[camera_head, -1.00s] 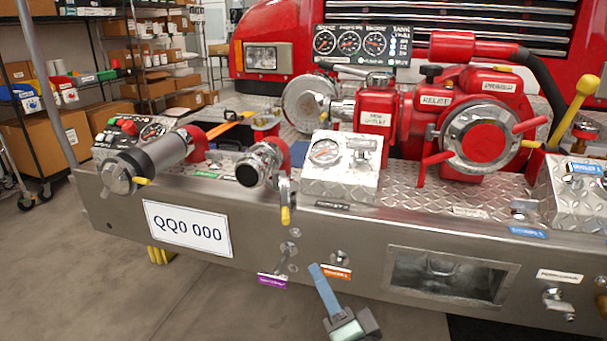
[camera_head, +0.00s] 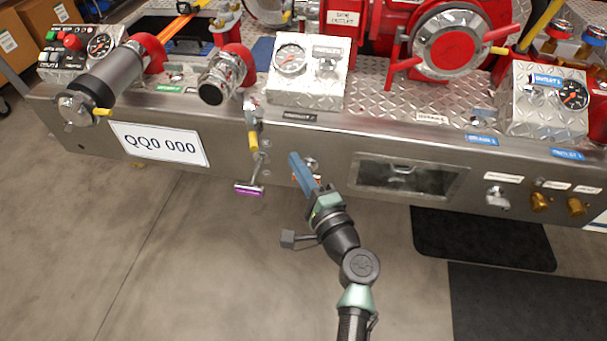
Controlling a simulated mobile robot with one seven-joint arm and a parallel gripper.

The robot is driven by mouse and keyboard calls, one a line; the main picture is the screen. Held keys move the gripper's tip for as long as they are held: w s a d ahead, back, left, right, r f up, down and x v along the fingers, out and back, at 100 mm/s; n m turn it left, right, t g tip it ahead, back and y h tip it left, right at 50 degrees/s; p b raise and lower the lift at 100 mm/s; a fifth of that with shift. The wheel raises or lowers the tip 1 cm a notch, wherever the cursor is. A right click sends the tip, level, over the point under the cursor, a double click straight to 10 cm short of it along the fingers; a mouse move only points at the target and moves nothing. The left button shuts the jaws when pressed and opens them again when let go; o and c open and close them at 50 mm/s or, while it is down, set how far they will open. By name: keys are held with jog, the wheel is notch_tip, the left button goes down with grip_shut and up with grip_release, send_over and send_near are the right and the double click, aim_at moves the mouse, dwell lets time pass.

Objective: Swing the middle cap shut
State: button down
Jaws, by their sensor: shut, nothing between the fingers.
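The middle outlet (camera_head: 213,85) is a short chrome pipe with a dark open mouth, left of the silver gauge box. The middle cap (camera_head: 251,108) seems to be the metal piece seen nearly edge-on just right of that mouth. It hangs open in front of the bumper, with a yellow handle (camera_head: 253,143) pointing down. My gripper (camera_head: 296,160), with blue fingers, is shut and empty. It is below and right of the cap, apart from it in the picture, in front of the bumper face. How far it stands from the bumper is hard to tell.
A purple-tagged pull handle (camera_head: 249,190) sticks out below the cap. The left outlet's cap (camera_head: 75,110) is on its pipe. The gauge box (camera_head: 306,75) stands above my gripper. A recessed step (camera_head: 405,177) is to the right.

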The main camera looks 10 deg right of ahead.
jog(key=w+a+r, duration=0.1)
jog(key=w+a, duration=0.3)
jog(key=a, duration=0.1)
jog(key=shift+a+p, duration=0.15)
jog(key=shift+p, duration=0.3)
jog(key=shift+s, duration=0.1)
